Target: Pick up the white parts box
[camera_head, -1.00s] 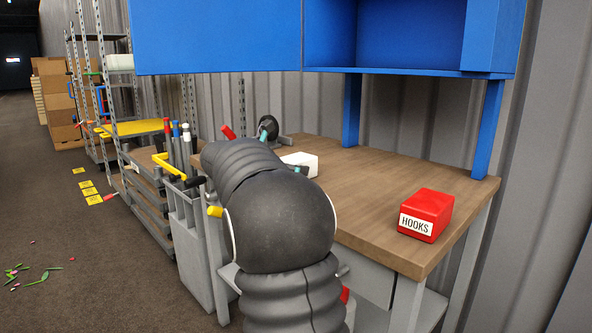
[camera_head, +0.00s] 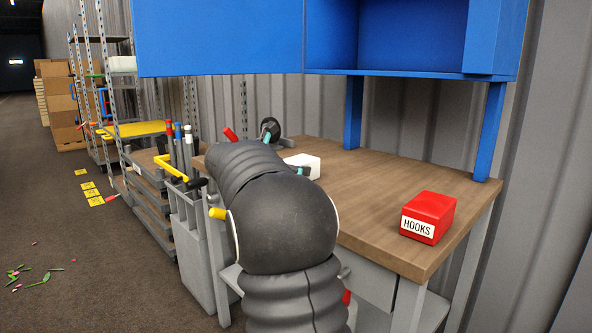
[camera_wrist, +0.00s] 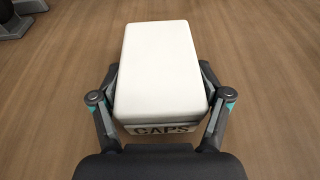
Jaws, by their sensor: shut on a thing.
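The white parts box (camera_wrist: 163,68) is large in the wrist view, with "CAPS" lettered on its near end. My gripper (camera_wrist: 162,88) has one finger on each side of it and is shut on its sides. In the head view the white box (camera_head: 303,165) shows at the back left of the wooden workbench (camera_head: 375,185), partly hidden behind my arm. I cannot tell whether the box touches the bench top or is just above it.
A red box lettered "HOOKS" (camera_head: 428,217) stands at the bench's front right. A blue cabinet (camera_head: 405,35) hangs over the bench on blue posts. Tools stand in a grey rack (camera_head: 190,225) at left. The bench middle is clear.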

